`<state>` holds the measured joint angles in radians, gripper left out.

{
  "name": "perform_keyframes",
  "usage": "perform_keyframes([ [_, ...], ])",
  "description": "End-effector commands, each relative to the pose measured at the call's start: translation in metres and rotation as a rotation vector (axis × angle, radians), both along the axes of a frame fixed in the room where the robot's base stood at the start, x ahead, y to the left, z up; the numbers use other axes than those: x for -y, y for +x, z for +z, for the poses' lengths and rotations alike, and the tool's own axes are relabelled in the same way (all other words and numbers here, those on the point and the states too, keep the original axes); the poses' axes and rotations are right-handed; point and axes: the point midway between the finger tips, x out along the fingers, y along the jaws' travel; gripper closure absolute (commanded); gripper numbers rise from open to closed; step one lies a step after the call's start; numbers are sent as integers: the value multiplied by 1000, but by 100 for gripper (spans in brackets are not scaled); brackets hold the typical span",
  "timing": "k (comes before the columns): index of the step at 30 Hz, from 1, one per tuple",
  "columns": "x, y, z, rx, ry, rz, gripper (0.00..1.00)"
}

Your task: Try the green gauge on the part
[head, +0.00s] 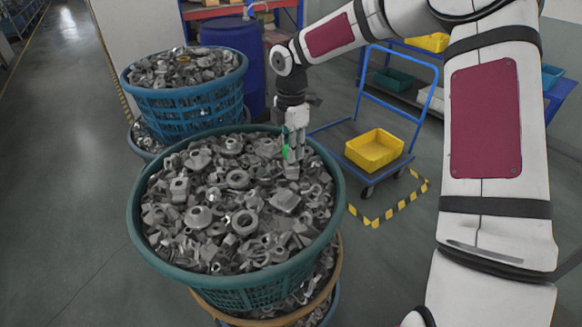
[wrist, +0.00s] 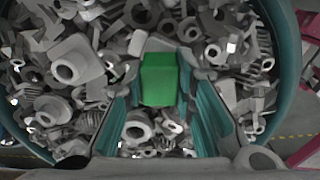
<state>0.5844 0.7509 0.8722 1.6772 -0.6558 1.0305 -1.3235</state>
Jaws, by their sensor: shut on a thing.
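The green gauge (wrist: 158,80) is a small green block between the two fingers in the wrist view. Its green side also shows in the head view (head: 285,152). My gripper (head: 293,158) is shut on it and points down over the right back of the front basket (head: 140,215), close above the heap. Grey metal parts (head: 245,221) of many shapes fill this basket, including rings, flanges and brackets. A grey piece (wrist: 165,46) shows right by the gauge's far end; I cannot tell whether they touch. Which piece is the part is not clear.
A blue basket (head: 190,105) of similar parts stands behind, with a blue drum (head: 235,45) beside it. A blue trolley (head: 340,135) with a yellow bin (head: 374,150) stands to the right. The floor at left (head: 60,180) is clear.

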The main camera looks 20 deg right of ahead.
Motion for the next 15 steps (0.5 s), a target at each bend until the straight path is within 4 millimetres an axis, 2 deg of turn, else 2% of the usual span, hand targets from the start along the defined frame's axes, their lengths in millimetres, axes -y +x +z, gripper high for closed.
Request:
perform_keyframes([
  [15,0,0,20,2,0,-1,100],
])
